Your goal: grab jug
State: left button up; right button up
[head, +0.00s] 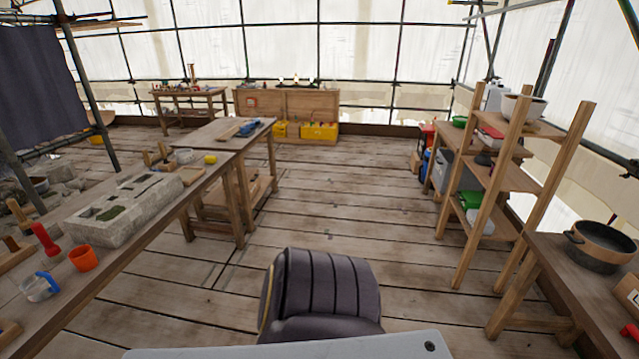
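A clear jug with a blue handle (38,287) stands near the front left on the long wooden workbench (150,233). It is just left of an orange cup (83,258), and a red-handled tool (44,239) is behind it. The jug looks upright, and its contents are too small to tell. Neither of my grippers shows in the head view, so nothing is seen touching the jug.
A carved stone block (125,212) lies on the bench behind the orange cup. A second table (215,133) adjoins farther back. The plank floor (330,205) is clear in the middle. Wooden shelves (478,175) and a table with a pan (598,262) stand right.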

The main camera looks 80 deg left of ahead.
aim_at(31, 277)
jog(key=u, duration=4.5)
